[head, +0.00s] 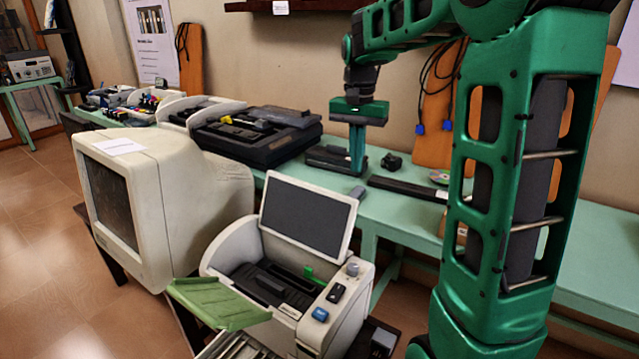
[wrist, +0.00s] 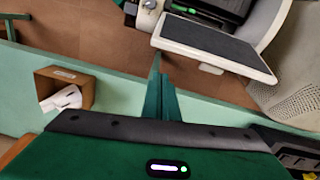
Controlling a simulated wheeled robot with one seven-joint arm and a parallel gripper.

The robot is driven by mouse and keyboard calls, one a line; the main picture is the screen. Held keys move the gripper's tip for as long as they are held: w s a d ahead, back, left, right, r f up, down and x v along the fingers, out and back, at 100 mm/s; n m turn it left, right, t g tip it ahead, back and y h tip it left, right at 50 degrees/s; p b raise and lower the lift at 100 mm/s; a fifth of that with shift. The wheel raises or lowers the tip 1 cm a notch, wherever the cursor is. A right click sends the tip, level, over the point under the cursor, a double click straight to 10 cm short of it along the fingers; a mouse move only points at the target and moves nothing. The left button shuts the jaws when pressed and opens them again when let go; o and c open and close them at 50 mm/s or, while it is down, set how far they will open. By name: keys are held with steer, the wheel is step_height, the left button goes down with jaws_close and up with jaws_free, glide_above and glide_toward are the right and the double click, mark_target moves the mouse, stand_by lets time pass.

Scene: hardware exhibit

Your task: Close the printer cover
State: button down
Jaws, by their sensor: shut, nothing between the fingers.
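The printer (head: 340,318) is a white and grey machine in the lower middle of the head view. Its cover (head: 306,215), a white frame with a dark panel, stands raised at the back, leaving the dark inside open. A green flap (head: 217,303) sticks out at the printer's front left. My gripper (head: 357,172) points down behind the cover, above the green table, apart from the cover. Its fingers are together and empty. In the wrist view the cover (wrist: 213,42) lies beyond my fingertips (wrist: 156,66), up and to the right.
A large beige CRT monitor (head: 165,195) stands left of the printer. The green table (head: 400,205) behind holds a black device (head: 255,138), a dark bar (head: 405,188) and small parts. A brown box (wrist: 68,88) shows left in the wrist view.

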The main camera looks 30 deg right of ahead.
steer(key=w+a+f+m, duration=0.1)
steer(key=w+m, duration=0.1)
steer(key=w, duration=0.9)
step_height(320, 180, down, 10)
steer(key=shift+y, duration=0.4)
steer(key=a, duration=0.1)
steer(key=s+a+r, duration=0.1)
steer(key=s+a, duration=0.1)
steer(key=a, duration=0.1)
steer(key=shift+s+r, duration=0.1)
steer(key=shift+r, duration=0.2)
steer(key=shift+s+d+r, duration=0.1)
steer(key=shift+d, duration=0.05)
